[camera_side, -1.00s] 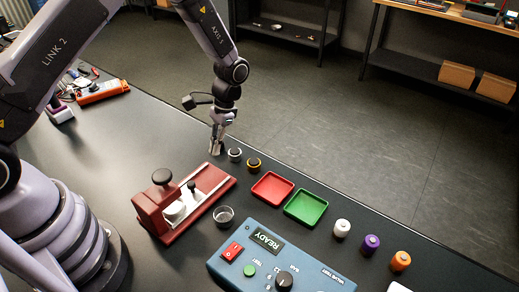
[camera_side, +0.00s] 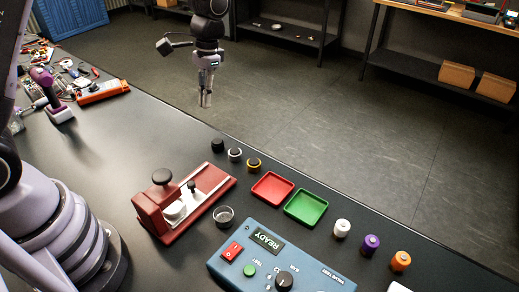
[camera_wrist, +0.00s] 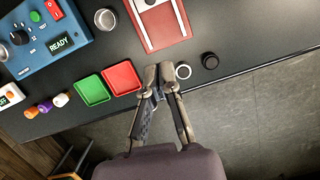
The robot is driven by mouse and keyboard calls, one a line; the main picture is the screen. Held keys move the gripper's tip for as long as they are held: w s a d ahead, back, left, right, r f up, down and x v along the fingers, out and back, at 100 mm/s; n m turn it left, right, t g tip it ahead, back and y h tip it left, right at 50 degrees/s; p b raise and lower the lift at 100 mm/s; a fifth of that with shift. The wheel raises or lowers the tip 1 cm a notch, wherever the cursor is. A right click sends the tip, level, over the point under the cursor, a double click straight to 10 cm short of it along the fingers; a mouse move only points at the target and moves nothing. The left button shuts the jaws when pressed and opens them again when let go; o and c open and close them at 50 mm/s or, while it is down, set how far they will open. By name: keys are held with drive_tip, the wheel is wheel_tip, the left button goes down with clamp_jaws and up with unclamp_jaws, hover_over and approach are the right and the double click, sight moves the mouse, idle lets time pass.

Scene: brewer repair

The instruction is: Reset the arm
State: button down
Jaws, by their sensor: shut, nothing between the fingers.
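My gripper (camera_side: 205,99) is raised well above the bench (camera_side: 110,160), near its far edge in the side view, pointing down with its fingers together and nothing between them. In the wrist view my gripper (camera_wrist: 159,70) hangs over the bench edge area. Below it a black cap (camera_side: 217,145), a white-ringed cap (camera_side: 235,155) and a gold-ringed cap (camera_side: 254,164) stand in a row, apart from the gripper. In the wrist view the gold-ringed cap is hidden behind the fingers.
A red fixture (camera_side: 180,205) with a black knob, a clear cup (camera_side: 223,216), a red tray (camera_side: 272,188), a green tray (camera_side: 305,207) and a blue tester (camera_side: 280,258) reading READY stand on the bench. White, purple and orange bottles (camera_side: 371,244) stand right. Space around the raised gripper is clear.

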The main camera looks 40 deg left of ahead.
drive_tip(key=s+a+r+t, duration=0.35)
drive_tip(key=s+r, duration=0.65)
drive_tip(key=r, duration=0.4)
drive_tip(key=s+a+r+n+t, duration=0.1)
drive_tip(key=s+r+t, duration=0.2)
drive_tip(key=s, duration=0.9)
drive_tip(key=shift+s+a+r+t, duration=0.25)
drive_tip(key=shift+s+a+t, duration=0.1)
drive_tip(key=shift+t, duration=0.3)
